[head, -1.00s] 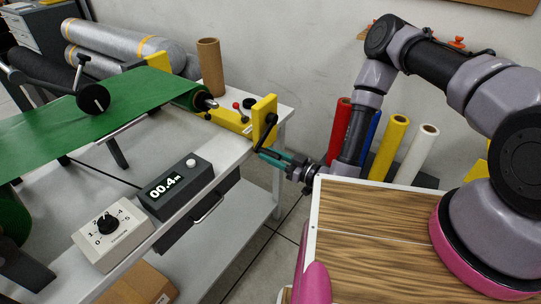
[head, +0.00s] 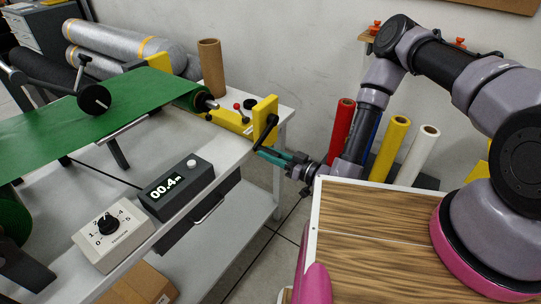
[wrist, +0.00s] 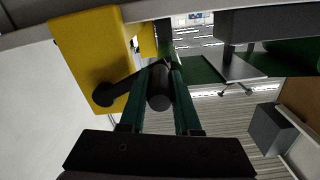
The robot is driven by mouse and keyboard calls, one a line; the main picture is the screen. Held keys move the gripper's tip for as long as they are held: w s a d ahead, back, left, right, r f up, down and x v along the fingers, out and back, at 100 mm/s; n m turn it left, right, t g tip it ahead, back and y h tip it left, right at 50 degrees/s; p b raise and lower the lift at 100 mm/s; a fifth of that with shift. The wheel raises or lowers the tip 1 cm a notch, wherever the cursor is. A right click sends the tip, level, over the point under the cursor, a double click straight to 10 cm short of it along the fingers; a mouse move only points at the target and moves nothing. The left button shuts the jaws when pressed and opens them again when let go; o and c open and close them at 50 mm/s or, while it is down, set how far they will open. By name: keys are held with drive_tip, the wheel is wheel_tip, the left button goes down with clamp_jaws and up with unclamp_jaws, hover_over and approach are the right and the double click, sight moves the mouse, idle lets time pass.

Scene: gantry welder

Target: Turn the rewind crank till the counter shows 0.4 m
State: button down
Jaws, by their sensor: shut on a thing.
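The rewind crank (head: 266,131) is a black arm on the yellow bracket (head: 264,113) at the right end of the bench. My gripper (head: 268,154) is at the crank's lower end, its green fingers shut on the handle. In the wrist view the dark round crank handle (wrist: 160,90) sits between the two fingers, with the yellow bracket (wrist: 88,58) to the left. The counter (head: 176,187) is a black box with a white button on top, and its display reads 00.4 m. The green web (head: 120,105) runs over the bench to the roller near the bracket.
A grey dial box (head: 112,234) stands on the bench in front of the counter. A cardboard tube (head: 210,67) stands behind the roller. Red, yellow (head: 390,146) and white rolls stand by the wall behind my arm. A wood-topped surface (head: 400,240) lies below my arm.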

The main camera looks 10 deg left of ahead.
drive_tip(key=c, duration=0.6)
unclamp_jaws()
drive_tip(key=shift+d, duration=0.1)
drive_tip(key=v, duration=1)
drive_tip(key=shift+s+d, duration=0.15)
drive_tip(key=shift+d, duration=0.15)
drive_tip(key=shift+r, duration=0.15)
